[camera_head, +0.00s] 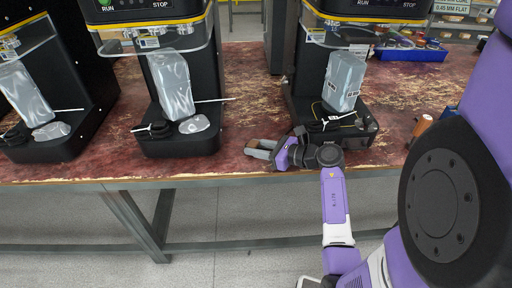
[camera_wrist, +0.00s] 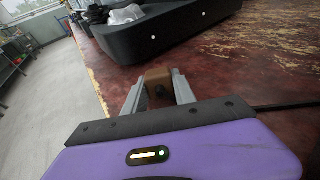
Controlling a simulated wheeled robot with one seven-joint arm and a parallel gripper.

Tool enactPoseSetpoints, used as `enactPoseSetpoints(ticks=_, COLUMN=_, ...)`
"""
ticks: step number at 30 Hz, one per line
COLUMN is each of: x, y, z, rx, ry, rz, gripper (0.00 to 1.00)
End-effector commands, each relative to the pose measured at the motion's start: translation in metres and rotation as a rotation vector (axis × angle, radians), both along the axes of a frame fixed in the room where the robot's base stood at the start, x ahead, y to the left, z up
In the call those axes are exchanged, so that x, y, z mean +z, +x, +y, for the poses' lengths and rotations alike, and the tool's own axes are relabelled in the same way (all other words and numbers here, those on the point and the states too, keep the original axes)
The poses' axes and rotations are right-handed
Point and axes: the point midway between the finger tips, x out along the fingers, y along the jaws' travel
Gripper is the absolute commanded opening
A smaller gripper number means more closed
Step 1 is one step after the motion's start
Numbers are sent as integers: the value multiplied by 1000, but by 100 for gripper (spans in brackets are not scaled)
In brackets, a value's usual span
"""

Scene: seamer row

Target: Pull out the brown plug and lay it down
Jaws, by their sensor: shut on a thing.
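The brown plug (camera_wrist: 158,78) is a small brown block with a dark spot on its near face. It sits between the two fingers of my gripper (camera_wrist: 160,92) in the wrist view. The fingers are shut on it. In the head view my gripper (camera_head: 258,149) is low over the front part of the worn red bench, pointing left, with a bit of brown showing at its tips. The plug is apart from the black machine base in the wrist view. I cannot tell whether it touches the bench top.
Several seamer machines with black bases (camera_head: 180,138) stand along the red bench (camera_head: 240,110), holding wrapped grey items. A blue bin (camera_head: 412,53) is at the back right. An orange-handled tool (camera_head: 420,127) lies at the right.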

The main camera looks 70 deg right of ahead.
Motion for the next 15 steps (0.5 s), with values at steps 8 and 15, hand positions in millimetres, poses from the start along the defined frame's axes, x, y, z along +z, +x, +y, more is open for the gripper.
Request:
enactPoseSetpoints(ticks=8, x=1, y=0, z=0, rx=0, ry=0, rz=0, gripper=57)
enactPoseSetpoints(ticks=15, x=0, y=0, z=0, rx=0, ry=0, rz=0, gripper=57)
